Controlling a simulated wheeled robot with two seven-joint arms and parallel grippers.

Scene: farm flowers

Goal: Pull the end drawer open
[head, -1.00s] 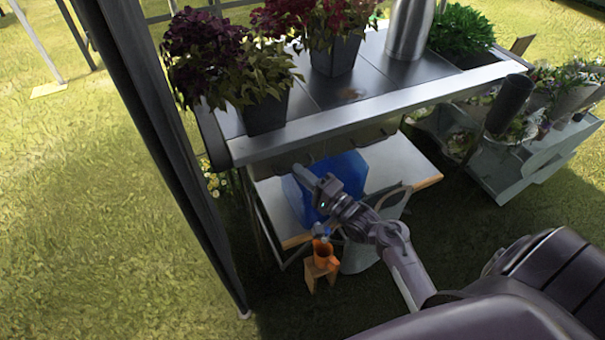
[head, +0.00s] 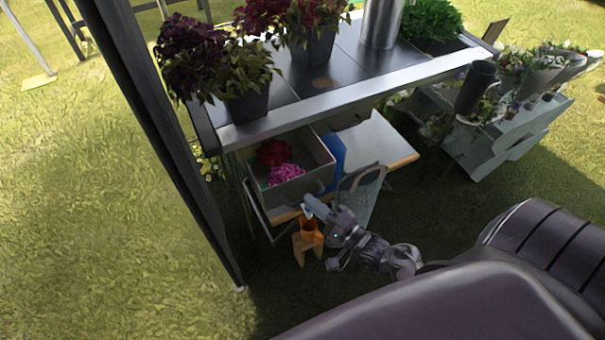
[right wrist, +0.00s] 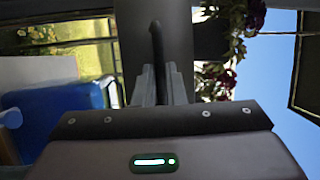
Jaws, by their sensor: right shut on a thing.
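The end drawer (head: 312,180) is a grey box under the left end of the table, standing out from the table's front edge. Red flowers (head: 275,152) and pink flowers (head: 285,174) lie inside it. My right gripper (head: 310,204) is at the drawer's front. In the right wrist view, its fingers (right wrist: 160,86) are shut on the drawer's dark curved handle (right wrist: 156,42); in the head view the gripper hides the handle. My left gripper is not in view.
Potted plants (head: 248,100) stand on the table (head: 300,106). A blue container (head: 338,150) is beside the drawer on the lower shelf (head: 375,140). A flower stand (head: 500,140) is at right.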

